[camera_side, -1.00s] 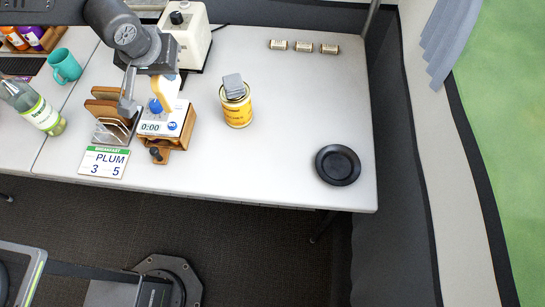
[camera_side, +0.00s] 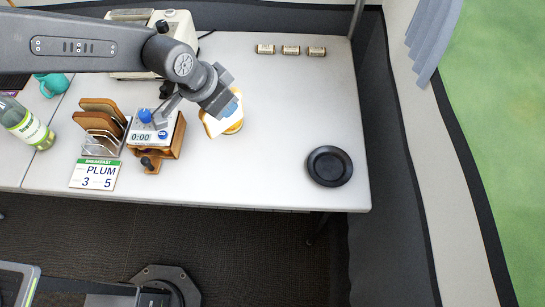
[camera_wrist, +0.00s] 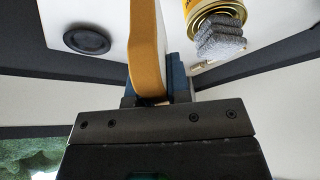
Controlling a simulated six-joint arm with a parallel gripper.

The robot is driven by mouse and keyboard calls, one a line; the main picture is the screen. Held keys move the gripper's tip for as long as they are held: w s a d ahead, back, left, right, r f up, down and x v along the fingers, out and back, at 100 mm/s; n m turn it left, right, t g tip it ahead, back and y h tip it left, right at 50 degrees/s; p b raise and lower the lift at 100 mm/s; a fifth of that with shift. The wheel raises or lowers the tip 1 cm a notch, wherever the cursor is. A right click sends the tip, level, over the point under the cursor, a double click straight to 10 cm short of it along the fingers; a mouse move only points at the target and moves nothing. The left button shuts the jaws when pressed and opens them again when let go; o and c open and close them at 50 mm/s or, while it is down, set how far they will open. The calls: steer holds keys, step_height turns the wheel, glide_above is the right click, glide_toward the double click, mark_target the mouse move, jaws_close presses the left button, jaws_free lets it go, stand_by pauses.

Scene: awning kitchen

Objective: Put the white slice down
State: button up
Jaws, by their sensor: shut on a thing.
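The white slice (camera_side: 214,126), pale with a brown crust, hangs from my gripper (camera_side: 217,101) above the table. My gripper is shut on it. In the wrist view the slice (camera_wrist: 148,50) shows edge-on, upright between the fingers. A black round plate (camera_side: 329,167) lies empty at the table's right; it also shows in the wrist view (camera_wrist: 87,40). In the side view the slice and gripper are in front of the yellow can and hide much of it.
The yellow can (camera_wrist: 197,8) has a grey pad (camera_wrist: 220,38) on top. Three small cylinders (camera_side: 291,50) lie behind. Table between can and plate is clear.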

steer(key=shift+s+d+f, duration=0.65)
steer(key=shift+d+f, duration=1.05)
steer(key=shift+f, duration=0.05)
steer(key=shift+s+d+f, duration=0.6)
steer(key=shift+d+f, duration=1.1)
steer(key=shift+f, duration=0.1)
steer(key=shift+s+d+f, duration=0.65)
steer(key=shift+d+f, duration=1.05)
steer(key=shift+f, duration=0.05)
steer(key=shift+f, duration=0.1)
steer(key=o, duration=0.7)
steer(key=v, duration=1.2)
